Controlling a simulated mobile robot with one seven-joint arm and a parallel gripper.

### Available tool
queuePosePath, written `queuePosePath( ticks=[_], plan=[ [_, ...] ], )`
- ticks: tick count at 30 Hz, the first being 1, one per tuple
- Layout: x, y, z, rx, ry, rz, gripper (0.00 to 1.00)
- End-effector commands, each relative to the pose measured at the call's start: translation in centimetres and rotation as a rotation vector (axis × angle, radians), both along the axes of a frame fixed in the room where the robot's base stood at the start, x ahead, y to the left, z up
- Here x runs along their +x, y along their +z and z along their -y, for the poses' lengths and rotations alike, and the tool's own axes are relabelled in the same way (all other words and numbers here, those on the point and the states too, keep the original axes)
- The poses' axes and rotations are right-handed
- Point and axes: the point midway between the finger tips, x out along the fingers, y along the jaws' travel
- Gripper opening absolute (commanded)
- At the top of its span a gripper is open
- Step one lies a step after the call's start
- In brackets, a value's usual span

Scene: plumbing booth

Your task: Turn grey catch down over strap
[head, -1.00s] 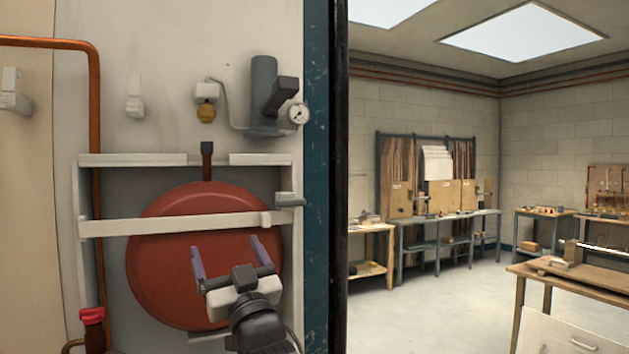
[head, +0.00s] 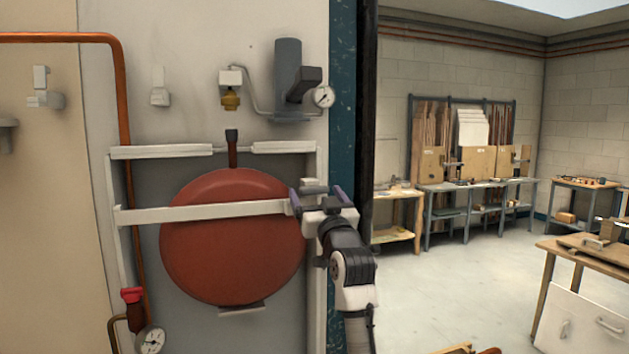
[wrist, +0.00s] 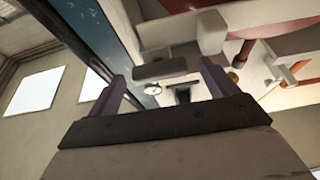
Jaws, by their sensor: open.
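The white strap (head: 200,213) crosses the round red vessel (head: 232,255), its right end near the frame's right post. The grey catch (head: 313,189) is at that end, mostly behind my gripper (head: 320,197); it appears to stick out sideways, level. In the wrist view the catch (wrist: 160,69) shows as a grey bar just beyond and between the fingertips of my gripper (wrist: 163,76). The strap (wrist: 180,30) lies above it there. My gripper is open with nothing held. I cannot tell whether a finger touches the catch.
A white frame (head: 160,152) surrounds the vessel. Above are a grey cylinder (head: 288,75) and a pressure gauge (head: 323,97). A copper pipe (head: 122,110) and red-capped valve (head: 132,295) stand left. A blue post (head: 342,110) edges the panel; open floor lies right.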

Motion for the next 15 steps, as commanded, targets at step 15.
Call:
queuePosePath(
  ticks=[15],
  plan=[
    [2.1,0.9,-0.7,0.0,0.001,0.001,0.85]
  ],
)
